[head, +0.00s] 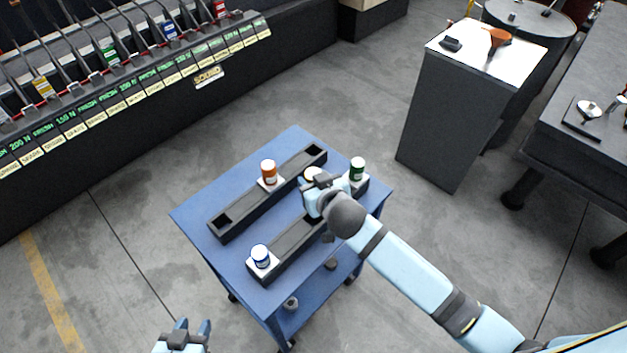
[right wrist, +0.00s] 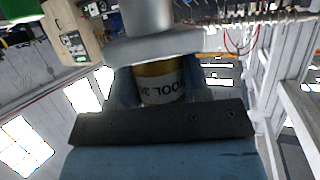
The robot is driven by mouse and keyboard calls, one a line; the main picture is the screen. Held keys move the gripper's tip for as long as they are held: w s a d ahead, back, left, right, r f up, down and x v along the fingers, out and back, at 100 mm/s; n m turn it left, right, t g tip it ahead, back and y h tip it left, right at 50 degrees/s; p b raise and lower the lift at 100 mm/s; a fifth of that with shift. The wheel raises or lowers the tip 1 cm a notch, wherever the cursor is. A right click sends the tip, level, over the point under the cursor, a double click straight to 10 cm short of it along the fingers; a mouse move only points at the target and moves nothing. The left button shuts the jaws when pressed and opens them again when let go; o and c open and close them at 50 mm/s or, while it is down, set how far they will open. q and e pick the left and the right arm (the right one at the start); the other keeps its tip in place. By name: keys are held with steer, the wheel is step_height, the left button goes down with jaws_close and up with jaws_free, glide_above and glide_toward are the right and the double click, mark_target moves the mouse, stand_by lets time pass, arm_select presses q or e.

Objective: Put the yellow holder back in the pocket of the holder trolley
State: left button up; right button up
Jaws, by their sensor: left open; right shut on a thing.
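The blue holder trolley (head: 190,213) stands in the middle of the head view, with two long black racks on top. My right gripper (head: 318,186) is over the trolley top, shut on the yellow holder (head: 313,173). In the head view the gripper hides most of this holder. In the right wrist view the yellow holder (right wrist: 160,85) shows a yellow band, a white label and a wide grey flange between the fingers. The pocket under it is hidden, so I cannot tell whether it is seated. My left gripper (head: 190,328) is open and empty, low at the left.
An orange holder (head: 268,169), a blue holder (head: 260,253) and a green holder (head: 357,166) stand in white seats on the trolley. A dark cabinet with a white top (head: 513,60) stands at the right. A long tool rack fills the upper left. Grey floor surrounds the trolley.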

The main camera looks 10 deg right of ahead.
steer(key=shift+r, duration=0.15)
steer(key=shift+f+b, duration=1.8)
steer(key=shift+f, duration=1.15)
steer(key=shift+p, duration=0.65)
steer(key=shift+f+b, duration=1.85)
steer(key=shift+f, duration=1.2)
steer(key=o, duration=1.2)
steer(key=shift+f, duration=0.1)
